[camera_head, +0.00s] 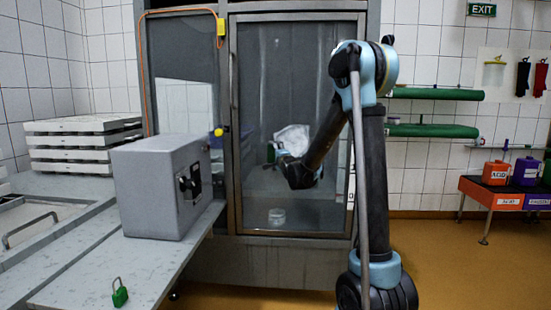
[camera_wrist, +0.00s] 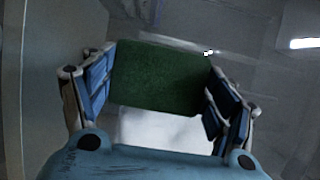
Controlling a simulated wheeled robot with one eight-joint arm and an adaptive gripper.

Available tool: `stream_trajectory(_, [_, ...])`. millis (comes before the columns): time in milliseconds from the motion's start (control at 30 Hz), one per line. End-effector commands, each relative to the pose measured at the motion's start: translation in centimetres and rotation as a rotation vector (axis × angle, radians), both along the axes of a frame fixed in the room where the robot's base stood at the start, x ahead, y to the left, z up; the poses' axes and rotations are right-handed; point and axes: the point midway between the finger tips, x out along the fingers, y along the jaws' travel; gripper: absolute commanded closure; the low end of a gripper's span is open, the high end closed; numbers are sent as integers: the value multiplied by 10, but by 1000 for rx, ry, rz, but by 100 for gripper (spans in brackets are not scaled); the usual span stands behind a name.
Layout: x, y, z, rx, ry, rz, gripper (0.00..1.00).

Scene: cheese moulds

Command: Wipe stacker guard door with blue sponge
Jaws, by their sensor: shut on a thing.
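The stacker guard door (camera_head: 265,80) is a tall, framed, glazed panel on the grey machine. A pale, uneven white patch (camera_head: 293,137) shows at its middle; I cannot tell if it is on the glass or behind it. My gripper (camera_wrist: 158,80) is shut on a green, rough-faced pad (camera_wrist: 160,75), held between its blue-lined fingers. In the head view the pad (camera_head: 270,153) is a small green piece beside the white patch, in front of the door. Whether it touches the glass is unclear. No blue sponge is visible; the held pad's face looks green.
A grey control box (camera_head: 160,185) stands on the bench left of the door, with a green padlock (camera_head: 120,292) in front. White moulds (camera_head: 85,145) are stacked at the left. Open floor lies between.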

Motion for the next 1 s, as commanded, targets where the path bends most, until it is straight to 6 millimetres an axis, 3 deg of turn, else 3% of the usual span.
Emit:
stream_trajectory(467, [-2, 7, 2, 2, 0, 6, 41])
stream_trajectory(1000, [0, 8, 31, 3, 1, 4, 41])
